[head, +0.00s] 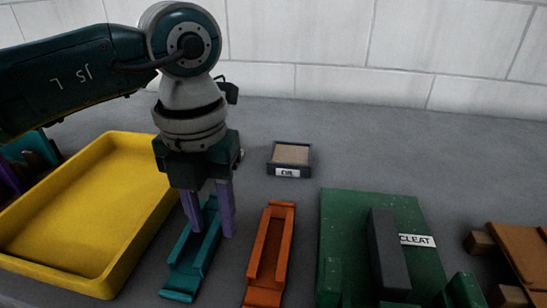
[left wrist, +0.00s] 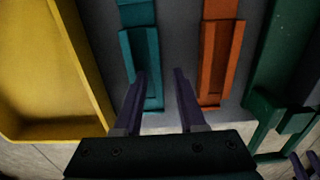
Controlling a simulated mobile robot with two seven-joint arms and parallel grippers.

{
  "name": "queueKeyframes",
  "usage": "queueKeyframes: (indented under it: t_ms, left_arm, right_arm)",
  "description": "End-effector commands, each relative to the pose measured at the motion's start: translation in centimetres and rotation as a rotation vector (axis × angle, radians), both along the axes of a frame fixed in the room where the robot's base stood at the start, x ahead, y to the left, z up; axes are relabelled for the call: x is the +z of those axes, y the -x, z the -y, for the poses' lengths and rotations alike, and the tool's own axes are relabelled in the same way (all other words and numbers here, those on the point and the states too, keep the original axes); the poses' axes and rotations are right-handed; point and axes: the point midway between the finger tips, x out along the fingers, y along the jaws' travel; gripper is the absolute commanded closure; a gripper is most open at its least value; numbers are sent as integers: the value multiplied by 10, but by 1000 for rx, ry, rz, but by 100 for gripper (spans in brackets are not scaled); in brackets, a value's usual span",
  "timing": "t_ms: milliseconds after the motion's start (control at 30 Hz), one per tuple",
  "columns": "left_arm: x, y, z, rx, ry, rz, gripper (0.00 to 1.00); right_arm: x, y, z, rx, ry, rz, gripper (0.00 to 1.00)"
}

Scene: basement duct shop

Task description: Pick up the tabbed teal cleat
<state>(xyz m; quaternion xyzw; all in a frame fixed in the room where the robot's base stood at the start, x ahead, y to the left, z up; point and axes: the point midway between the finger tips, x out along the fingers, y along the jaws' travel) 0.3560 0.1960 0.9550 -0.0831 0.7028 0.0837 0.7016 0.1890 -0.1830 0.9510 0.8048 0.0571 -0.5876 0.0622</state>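The teal cleat (head: 193,252) lies on the grey bench between the yellow tray and an orange cleat, with raised tabs at its ends. It also shows in the left wrist view (left wrist: 143,58). My left gripper (head: 209,212) points down over its far part, its purple fingers apart. In the left wrist view the open fingers (left wrist: 160,88) have the cleat's end partly between them, nearer the left finger; contact cannot be told. The two purple fingers of my right gripper (left wrist: 305,165) show apart at the lower right corner, partly cut off, with nothing visible between them.
The yellow tray (head: 125,158) is close on the left. The orange cleat (head: 270,255) lies close on the right. Beyond it is a green fixture (head: 345,215) with a dark block and a CLEAT label (head: 417,240). A small labelled box (head: 289,172) stands behind.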

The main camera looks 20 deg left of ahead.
Motion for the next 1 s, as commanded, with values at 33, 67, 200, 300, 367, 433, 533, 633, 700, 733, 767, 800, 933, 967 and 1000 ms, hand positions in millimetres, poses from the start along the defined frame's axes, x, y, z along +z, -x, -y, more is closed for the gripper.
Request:
queueKeyframes:
  t_ms: [33,67,200,300,367,433,533,633,700,733,767,800,933,967,1000]
  left_arm:
    - [-8,0,0,1,0,-2,60]
    - [-12,0,0,1,-1,-2,60]
    - [-19,0,0,0,0,1,60]
    - [-19,-1,0,0,1,2,60]
    - [-19,-1,0,-1,1,2,60]
    - [-18,-1,0,-1,1,2,66]
    - [-18,-1,0,-1,1,2,77]
    - [-18,-1,0,-1,1,2,88]
    - [-18,-1,0,-1,1,2,96]
    - [-18,-1,0,-1,1,2,99]
    - [-18,-1,0,-1,1,2,100]
    - [-18,-1,0,-1,1,2,100]
    - [-18,-1,0,-1,1,2,100]
    - [-18,-1,0,-1,1,2,100]
    - [-18,-1,0,-1,1,2,100]
  right_arm:
    - [-1,0,0,0,0,0,50]
    - [-2,0,0,0,0,0,50]
    - [-2,0,0,0,1,1,50]
    - [-2,0,0,1,1,1,50]
    - [-2,0,0,1,1,1,50]
    - [-2,-1,0,1,1,1,50]
    - [-1,-1,0,1,1,2,50]
    - [-1,-1,0,1,1,2,50]
    - [-1,-1,0,1,1,3,50]
    - [-1,-1,0,1,1,3,50]
    - [-1,-1,0,1,1,3,50]
    - [-1,-1,0,1,1,3,50]
    - [-1,-1,0,1,1,3,50]
    - [-1,-1,0,1,1,3,50]
    - [-1,-1,0,1,1,3,50]
